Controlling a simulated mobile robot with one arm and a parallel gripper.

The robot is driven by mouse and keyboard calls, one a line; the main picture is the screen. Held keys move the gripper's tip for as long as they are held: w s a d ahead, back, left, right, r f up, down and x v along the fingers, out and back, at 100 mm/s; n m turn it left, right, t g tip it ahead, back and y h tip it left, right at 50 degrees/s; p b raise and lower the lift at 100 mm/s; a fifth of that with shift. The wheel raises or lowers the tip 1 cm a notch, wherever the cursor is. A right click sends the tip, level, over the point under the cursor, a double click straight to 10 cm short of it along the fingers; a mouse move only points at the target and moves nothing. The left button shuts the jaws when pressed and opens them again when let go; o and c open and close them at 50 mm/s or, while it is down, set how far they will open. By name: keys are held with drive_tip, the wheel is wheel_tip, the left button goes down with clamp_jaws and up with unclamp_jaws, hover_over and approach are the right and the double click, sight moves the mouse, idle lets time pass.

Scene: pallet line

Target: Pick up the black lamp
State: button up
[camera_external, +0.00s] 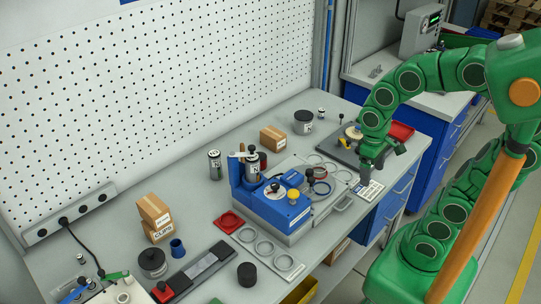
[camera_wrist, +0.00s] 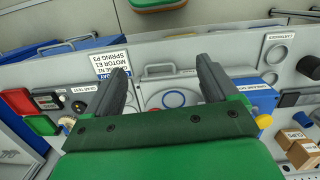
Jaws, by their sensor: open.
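I cannot pick out a clear black lamp in either view. Dark round things on the bench are a black knob-like cylinder (camera_external: 247,274) at the front, a dark-lidded jar (camera_external: 152,262) at the left and another dark-lidded jar (camera_external: 303,122) at the back. A black round piece (camera_wrist: 308,67) shows at the right edge of the wrist view. My gripper (camera_external: 381,163) is above the bench's right part, near a printed card (camera_external: 367,189), well away from the black cylinder. In the wrist view my gripper (camera_wrist: 162,72) is open, with nothing between its fingers.
A blue fixture (camera_external: 277,205) on a grey base stands mid-bench. Cartons (camera_external: 154,211) and a metal can (camera_external: 215,164) stand left of it. A grey ring tray (camera_external: 268,249) lies in front. A red tray (camera_external: 400,131) lies behind my gripper. A pegboard (camera_external: 150,90) closes the back.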

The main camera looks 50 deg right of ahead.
drive_tip(key=w+a, duration=0.5)
drive_tip(key=a, duration=0.2)
drive_tip(key=w+a+f+n+t, duration=0.1)
drive_tip(key=w+a, duration=0.4)
drive_tip(key=a, duration=0.2)
drive_tip(key=w+a+n, duration=0.1)
drive_tip(key=w+a, duration=0.4)
drive_tip(key=a, duration=0.3)
drive_tip(key=shift+w+f+t, duration=0.1)
drive_tip(key=shift+f+t, duration=0.15)
drive_tip(key=shift+t, duration=0.15)
drive_tip(key=a+f, duration=0.3)
drive_tip(key=a, duration=0.7)
drive_tip(key=n, duration=0.2)
hover_over(246, 269)
drive_tip(key=shift+g, duration=0.3)
wheel_tip(246, 269, down, 8)
drive_tip(key=shift+d, duration=0.1)
drive_tip(key=shift+s+a+f, duration=0.25)
drive_tip(key=shift+f, duration=0.15)
drive_tip(key=shift+w+d+f, duration=0.1)
drive_tip(key=shift+f, duration=1.75)
drive_tip(key=shift+w+f, duration=0.1)
drive_tip(key=shift+f, duration=1.75)
drive_tip(key=c, duration=1.1)
drive_tip(key=shift+r, duration=0.1)
drive_tip(key=shift+c, duration=0.2)
